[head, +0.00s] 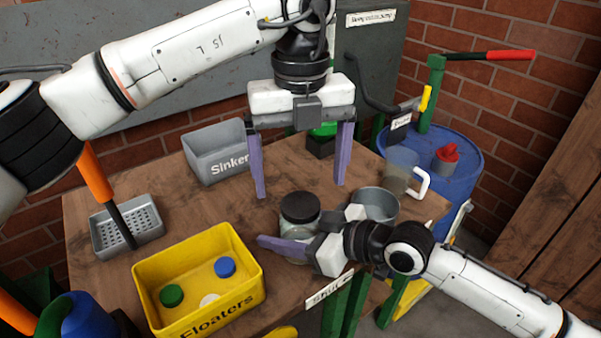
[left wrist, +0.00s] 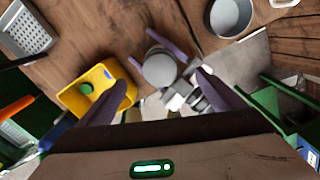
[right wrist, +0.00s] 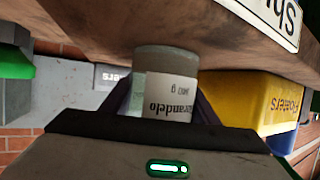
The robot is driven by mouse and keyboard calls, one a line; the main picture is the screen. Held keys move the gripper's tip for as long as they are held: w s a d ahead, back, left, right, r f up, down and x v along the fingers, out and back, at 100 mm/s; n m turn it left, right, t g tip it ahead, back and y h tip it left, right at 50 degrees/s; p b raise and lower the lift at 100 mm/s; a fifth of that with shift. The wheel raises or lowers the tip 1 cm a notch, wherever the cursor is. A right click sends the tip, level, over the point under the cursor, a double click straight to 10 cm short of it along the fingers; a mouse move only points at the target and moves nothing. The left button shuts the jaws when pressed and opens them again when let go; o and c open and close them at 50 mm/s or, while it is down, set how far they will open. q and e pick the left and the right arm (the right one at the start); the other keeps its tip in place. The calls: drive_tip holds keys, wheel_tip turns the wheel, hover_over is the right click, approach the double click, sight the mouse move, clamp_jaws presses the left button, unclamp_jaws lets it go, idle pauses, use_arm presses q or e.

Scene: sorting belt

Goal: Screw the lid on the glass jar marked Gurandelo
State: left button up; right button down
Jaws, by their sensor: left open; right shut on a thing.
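The glass jar (head: 293,248) stands upright near the table's front edge; its label in the right wrist view (right wrist: 168,96) reads Gurandelo. A dark round lid (head: 300,207) sits on its mouth; it shows grey from above in the left wrist view (left wrist: 159,68). I cannot tell whether it is threaded tight. My right gripper (head: 290,240) is shut around the jar's body from the side. My left gripper (head: 299,190) points down, open and empty, its two fingers apart on either side above the lid, not touching it.
A yellow Floaters bin (head: 250,293) with coloured caps stands front left, a grey Sinker bin (head: 200,165) behind. A round metal pan (head: 378,203) and a clear mug (head: 402,165) are right of the jar. A perforated tray (head: 110,240) lies far left. Mid-table is clear.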

use_arm(q)
wheel_tip(320, 180, up, 12)
idle(0.7)
use_arm(e)
drive_tip(key=c, duration=0.6)
unclamp_jaws()
use_arm(q)
drive_tip(key=shift+f, duration=0.15)
use_arm(e)
drive_tip(key=v, duration=1)
drive_tip(key=shift+d+r, duration=0.1)
drive_tip(key=shift+r, duration=0.05)
